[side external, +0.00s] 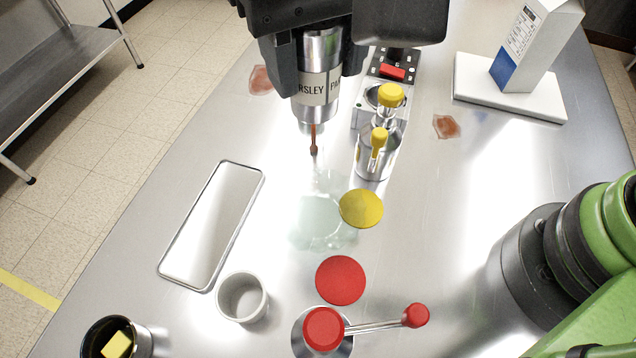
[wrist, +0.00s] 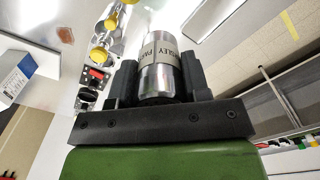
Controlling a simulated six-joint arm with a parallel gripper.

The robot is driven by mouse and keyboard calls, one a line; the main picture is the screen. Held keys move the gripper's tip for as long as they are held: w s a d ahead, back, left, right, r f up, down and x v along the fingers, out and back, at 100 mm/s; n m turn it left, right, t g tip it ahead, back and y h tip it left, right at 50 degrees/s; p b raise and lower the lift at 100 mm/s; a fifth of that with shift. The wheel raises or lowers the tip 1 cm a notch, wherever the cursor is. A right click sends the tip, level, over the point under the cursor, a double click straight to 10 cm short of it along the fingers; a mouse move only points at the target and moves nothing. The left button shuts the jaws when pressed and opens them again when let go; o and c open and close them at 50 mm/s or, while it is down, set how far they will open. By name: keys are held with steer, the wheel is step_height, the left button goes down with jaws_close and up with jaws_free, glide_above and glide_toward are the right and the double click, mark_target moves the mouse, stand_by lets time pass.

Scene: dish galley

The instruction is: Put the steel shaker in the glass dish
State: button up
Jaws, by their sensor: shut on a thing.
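The steel shaker (side external: 318,60) is a shiny cylinder with a pale label reading in part "RSLEY PA". My gripper (side external: 318,82) is shut on it, one dark finger on each side, and holds it roughly upright above the table. In the wrist view the shaker (wrist: 160,78) sits between the fingers. The glass dish (side external: 318,216) is clear and faint, on the table below the shaker in the side picture. The shaker is apart from it. A thin brown thing (side external: 314,140) shows just under the shaker; I cannot tell what it is.
Yellow-topped steel items (side external: 380,140) stand right of the shaker. A yellow disc (side external: 361,209) is close beside the dish. A steel tray (side external: 212,225), white cup (side external: 242,298), red disc (side external: 340,280) and red-knobbed lever (side external: 372,326) lie nearer. A carton (side external: 535,45) stands on a white board (side external: 475,88).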

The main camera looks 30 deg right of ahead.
glide_above(317, 215)
step_height(317, 215, down, 20)
steer(key=shift+f, duration=0.2)
stand_by(0.3)
steer(key=shift+f, duration=0.1)
steer(key=o, duration=1)
steer(key=shift+c, duration=0.2)
step_height(317, 215, up, 12)
steer(key=shift+d+r, duration=0.1)
steer(key=shift+r, duration=0.15)
